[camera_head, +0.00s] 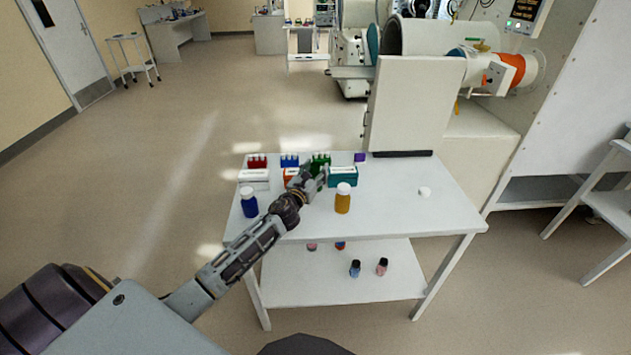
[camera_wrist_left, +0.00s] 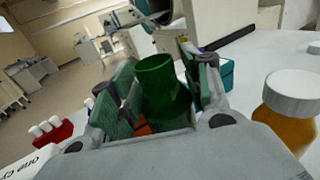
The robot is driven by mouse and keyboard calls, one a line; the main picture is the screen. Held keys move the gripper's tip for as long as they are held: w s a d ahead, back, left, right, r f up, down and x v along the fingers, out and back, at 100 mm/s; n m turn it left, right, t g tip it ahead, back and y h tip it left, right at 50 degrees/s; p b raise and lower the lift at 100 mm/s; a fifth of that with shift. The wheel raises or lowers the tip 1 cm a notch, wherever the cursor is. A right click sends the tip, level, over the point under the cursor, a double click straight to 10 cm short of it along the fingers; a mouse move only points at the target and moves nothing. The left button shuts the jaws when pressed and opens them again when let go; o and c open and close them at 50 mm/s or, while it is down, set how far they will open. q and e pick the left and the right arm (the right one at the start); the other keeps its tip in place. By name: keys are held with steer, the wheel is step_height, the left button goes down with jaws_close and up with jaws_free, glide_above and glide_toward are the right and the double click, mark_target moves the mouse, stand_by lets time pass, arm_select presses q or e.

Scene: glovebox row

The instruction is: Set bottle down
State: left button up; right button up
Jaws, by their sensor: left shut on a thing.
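My left gripper (camera_head: 314,178) reaches in over the white table (camera_head: 400,215), near its back left. It is shut on a dark green bottle (camera_wrist_left: 162,88), which stands between the two fingers in the left wrist view. The bottle's top looks uncapped. Its lower part is hidden by the gripper, so I cannot tell whether it touches the table. In the head view the bottle is hard to separate from the green items behind the gripper. A loose white cap (camera_head: 424,191) lies on the table's right side. My right gripper is not in view.
An amber bottle (camera_head: 343,200) with a white cap stands just right of the gripper, and a blue bottle (camera_head: 249,204) at the left edge. Red (camera_head: 257,161) and blue (camera_head: 290,160) racks and a teal box (camera_head: 343,176) line the back. The right tabletop is mostly clear.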

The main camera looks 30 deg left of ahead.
arm_select(q)
steer(key=shift+f, duration=0.45)
steer(key=shift+f+b, duration=0.35)
steer(key=shift+f, duration=1.05)
steer(key=shift+f+b, duration=0.25)
steer(key=shift+b, duration=0.05)
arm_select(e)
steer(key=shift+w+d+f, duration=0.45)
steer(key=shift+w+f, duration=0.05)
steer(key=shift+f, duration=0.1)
arm_select(q)
steer(key=shift+f, duration=0.15)
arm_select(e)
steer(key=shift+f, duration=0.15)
